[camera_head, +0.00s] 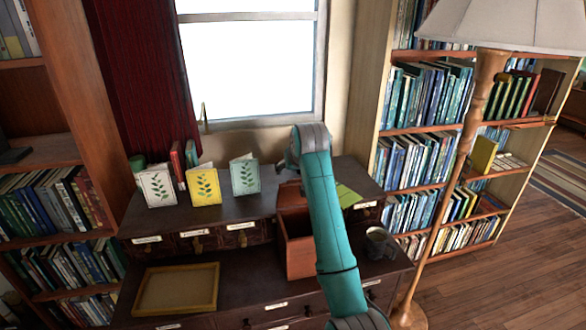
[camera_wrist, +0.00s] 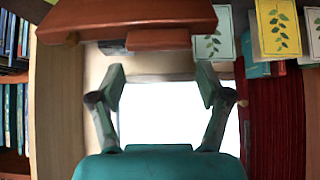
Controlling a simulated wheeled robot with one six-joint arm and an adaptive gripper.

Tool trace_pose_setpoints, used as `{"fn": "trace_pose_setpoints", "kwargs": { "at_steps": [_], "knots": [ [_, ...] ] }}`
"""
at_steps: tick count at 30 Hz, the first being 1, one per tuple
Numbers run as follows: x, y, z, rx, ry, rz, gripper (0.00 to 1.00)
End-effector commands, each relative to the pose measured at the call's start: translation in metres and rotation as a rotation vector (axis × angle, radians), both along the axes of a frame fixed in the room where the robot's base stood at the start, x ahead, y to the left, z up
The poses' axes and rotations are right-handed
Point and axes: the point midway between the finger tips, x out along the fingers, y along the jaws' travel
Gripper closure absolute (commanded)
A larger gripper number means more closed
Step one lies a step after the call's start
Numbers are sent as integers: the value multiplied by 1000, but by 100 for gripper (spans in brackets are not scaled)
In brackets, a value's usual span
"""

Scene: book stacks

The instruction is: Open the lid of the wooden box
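The reddish-brown wooden box (camera_head: 300,258) stands on the dark desk in the head view, its right side hidden behind my arm. A panel (camera_head: 291,197) rises at the back of the box and looks like its lid standing up; my arm covers part of it. In the wrist view, a wide red-brown wooden slab (camera_wrist: 130,18), apparently part of the box, crosses the top, with a smaller wooden piece (camera_wrist: 158,40) below it. My gripper (camera_wrist: 163,83) has its two fingers spread, with nothing between them, apart from the wood.
Three leaf-patterned cards (camera_head: 204,185) stand left of the box. A yellow-framed tray (camera_head: 176,289) lies at the front left, and a grey mug (camera_head: 379,243) stands right of my arm. A floor lamp (camera_head: 455,170) stands at the right. The window is behind.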

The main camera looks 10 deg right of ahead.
Motion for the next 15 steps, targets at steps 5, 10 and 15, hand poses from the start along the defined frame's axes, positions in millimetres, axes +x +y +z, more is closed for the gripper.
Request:
{"fn": "trace_pose_setpoints", "kwargs": {
  "at_steps": [5,10,15],
  "knots": [
    [-2,0,1,0,1,0,23],
    [-14,0,14,0,-1,0,23],
    [-37,0,38,0,-2,0,23]
  ]
}}
